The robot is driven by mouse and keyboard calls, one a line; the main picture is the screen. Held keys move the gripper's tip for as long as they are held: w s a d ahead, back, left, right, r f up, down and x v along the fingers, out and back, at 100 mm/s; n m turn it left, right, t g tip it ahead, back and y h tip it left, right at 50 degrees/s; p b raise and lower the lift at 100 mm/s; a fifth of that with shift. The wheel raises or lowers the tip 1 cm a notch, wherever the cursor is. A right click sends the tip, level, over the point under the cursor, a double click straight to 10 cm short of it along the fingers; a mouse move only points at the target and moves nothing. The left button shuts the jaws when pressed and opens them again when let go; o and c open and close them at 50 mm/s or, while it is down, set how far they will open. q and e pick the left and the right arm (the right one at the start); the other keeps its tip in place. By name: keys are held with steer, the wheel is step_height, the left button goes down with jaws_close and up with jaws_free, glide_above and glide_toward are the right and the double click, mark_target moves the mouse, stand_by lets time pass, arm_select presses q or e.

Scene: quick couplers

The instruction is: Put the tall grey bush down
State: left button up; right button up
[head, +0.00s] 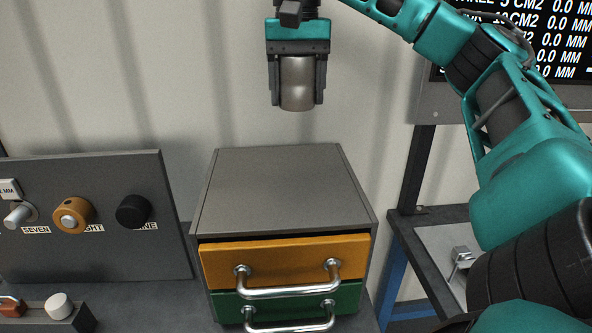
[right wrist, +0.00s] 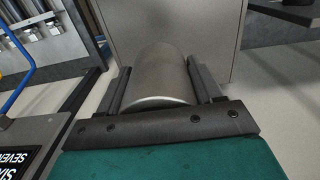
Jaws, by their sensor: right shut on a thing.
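The tall grey bush (head: 297,84) is a smooth metallic cylinder, held upright between the fingers of my right gripper (head: 297,92). The gripper points down and is shut on it. In the head view the bush appears above and behind the grey drawer cabinet (head: 280,188), with nothing seen touching its lower end. In the right wrist view the bush (right wrist: 160,78) lies between the two dark fingers (right wrist: 160,90), and its near end is partly hidden by the gripper body. My left gripper is not in view.
The cabinet top is bare; below are an orange drawer (head: 285,262) and a green drawer (head: 285,301) with protruding handles. A dark panel (head: 90,235) with knobs stands left. A display (head: 530,40) and side table (head: 430,250) are right.

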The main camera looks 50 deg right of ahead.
glide_above(297, 186)
step_height(297, 186, down, 4)
step_height(297, 186, down, 6)
steer(key=shift+d+f+b, duration=0.1)
steer(key=shift+f+b, duration=0.1)
steer(key=shift+b, duration=0.45)
step_height(297, 186, down, 5)
steer(key=shift+f, duration=0.1)
steer(key=shift+f, duration=0.15)
steer(key=o, duration=1.5)
steer(key=shift+c, duration=0.2)
